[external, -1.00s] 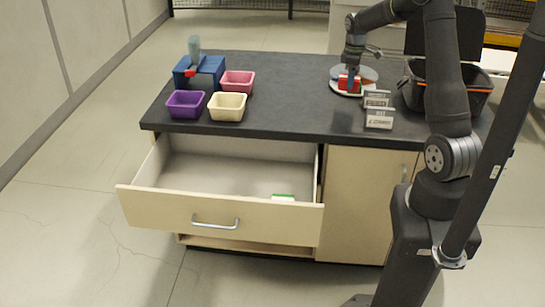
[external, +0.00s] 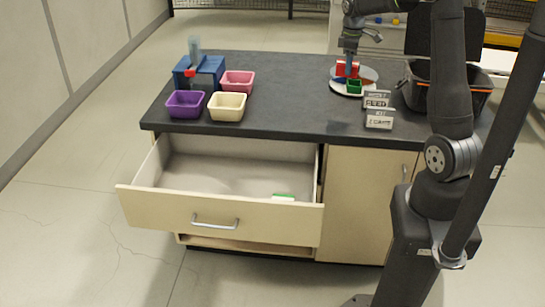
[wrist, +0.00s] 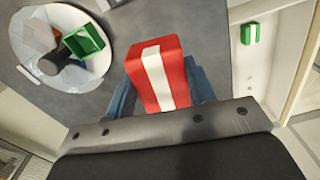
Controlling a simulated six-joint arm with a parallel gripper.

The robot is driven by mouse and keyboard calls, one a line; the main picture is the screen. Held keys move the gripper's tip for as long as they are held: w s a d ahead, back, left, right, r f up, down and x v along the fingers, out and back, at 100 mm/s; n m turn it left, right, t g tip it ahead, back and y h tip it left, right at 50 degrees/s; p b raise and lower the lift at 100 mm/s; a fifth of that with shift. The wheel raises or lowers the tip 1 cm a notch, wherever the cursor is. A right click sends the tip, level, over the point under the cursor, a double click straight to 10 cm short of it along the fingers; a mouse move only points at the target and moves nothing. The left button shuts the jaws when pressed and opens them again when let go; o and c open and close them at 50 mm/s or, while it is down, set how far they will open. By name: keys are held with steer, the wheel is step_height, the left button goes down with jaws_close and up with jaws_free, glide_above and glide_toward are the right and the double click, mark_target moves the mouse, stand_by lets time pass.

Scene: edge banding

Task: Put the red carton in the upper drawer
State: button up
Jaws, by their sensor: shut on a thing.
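The red carton (wrist: 155,75) has a white stripe and is held between the fingers of my gripper (wrist: 163,100) in the wrist view. In the external view the red carton (external: 346,69) shows just below my gripper (external: 350,50), over the round tray, and looks raised off it. The upper drawer (external: 225,175) is pulled open at the front of the counter. A small green and white item (external: 283,197) lies inside it near the right front.
The round tray (external: 367,75) holds a green container (external: 354,87) and other items. Two small signs (external: 378,118) stand in front of it. A black bin (external: 480,92) is at the right. Purple (external: 186,103), cream (external: 227,106) and pink (external: 237,82) bowls and a blue box (external: 205,72) stand at the left.

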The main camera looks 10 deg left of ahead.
steer(key=s+a, duration=1)
steer(key=a, duration=0.3)
steer(key=n, duration=0.1)
glide_above(250, 195)
steer(key=s+d, duration=0.1)
steer(key=s, duration=0.4)
step_height(250, 195, down, 34)
steer(key=shift+w+r, duration=0.1)
steer(key=shift+f, duration=2.05)
steer(key=shift+f, duration=0.2)
steer(key=o, duration=1)
